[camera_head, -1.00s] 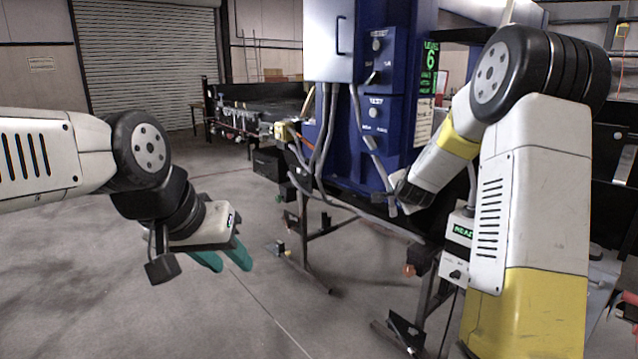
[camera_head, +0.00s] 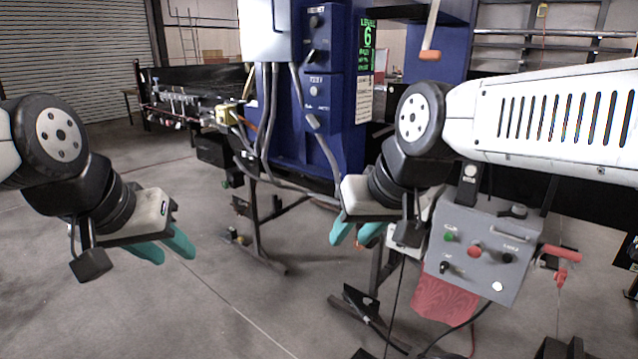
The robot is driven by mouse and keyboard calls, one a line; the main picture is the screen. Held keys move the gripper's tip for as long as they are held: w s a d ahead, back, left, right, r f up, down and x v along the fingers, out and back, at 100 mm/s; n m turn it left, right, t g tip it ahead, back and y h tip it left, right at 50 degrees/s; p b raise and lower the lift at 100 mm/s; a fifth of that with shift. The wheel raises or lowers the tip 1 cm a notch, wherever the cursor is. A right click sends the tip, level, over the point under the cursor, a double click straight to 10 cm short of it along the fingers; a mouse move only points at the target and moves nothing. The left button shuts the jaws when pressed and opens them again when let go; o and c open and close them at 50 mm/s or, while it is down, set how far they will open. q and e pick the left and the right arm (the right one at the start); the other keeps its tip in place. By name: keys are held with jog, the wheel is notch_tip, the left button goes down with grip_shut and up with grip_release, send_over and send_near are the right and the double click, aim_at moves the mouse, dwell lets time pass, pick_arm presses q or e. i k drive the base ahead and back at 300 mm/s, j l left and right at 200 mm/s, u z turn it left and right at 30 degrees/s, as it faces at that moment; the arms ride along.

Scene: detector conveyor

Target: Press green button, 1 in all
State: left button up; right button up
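The green button (camera_head: 449,236) is a small round cap at the upper left of the grey control box (camera_head: 462,272) in the right half of the view. A red button (camera_head: 475,249) sits to its right on the same face. My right gripper (camera_head: 354,234) is left of the box, apart from the green button, with its teal fingers spread and nothing seen between them. My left gripper (camera_head: 165,249) hangs over open floor at the left, its teal fingers apart and empty.
Black knobs (camera_head: 508,257) and a red handle (camera_head: 563,256) are on and beside the box. A red mesh (camera_head: 443,300) and cables hang below it. The blue detector cabinet (camera_head: 337,137) stands behind my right gripper. A conveyor is at the back left.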

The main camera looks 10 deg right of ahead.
aim_at(448, 237)
jog(key=z, duration=1.6)
